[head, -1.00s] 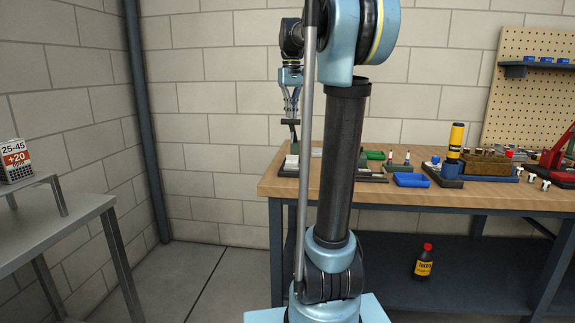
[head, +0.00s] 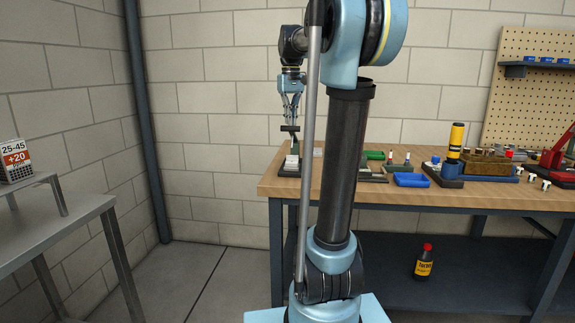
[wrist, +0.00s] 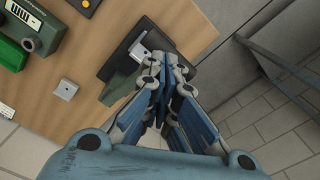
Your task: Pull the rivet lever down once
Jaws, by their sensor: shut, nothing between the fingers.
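The rivet press stands at the left end of the wooden bench, its dark lever (head: 289,128) level above a small base (head: 290,168). In the wrist view its dark base plate (wrist: 118,62) lies below the fingers, with a grey-green body part (wrist: 122,87) and a pale metal piece (wrist: 141,50) on it. My gripper (head: 291,119) is upright with its fingers together at the top of the lever; I cannot tell if they touch it. In the wrist view my gripper (wrist: 168,62) is shut and empty, and it hides part of the press.
A small metal block (wrist: 66,90) lies on the bench (wrist: 90,120) beside the press. A green device (wrist: 28,35) stands farther along. A blue bin (head: 410,180) and a yellow-black cylinder (head: 455,137) are to the right. The bench edge is close to the press.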

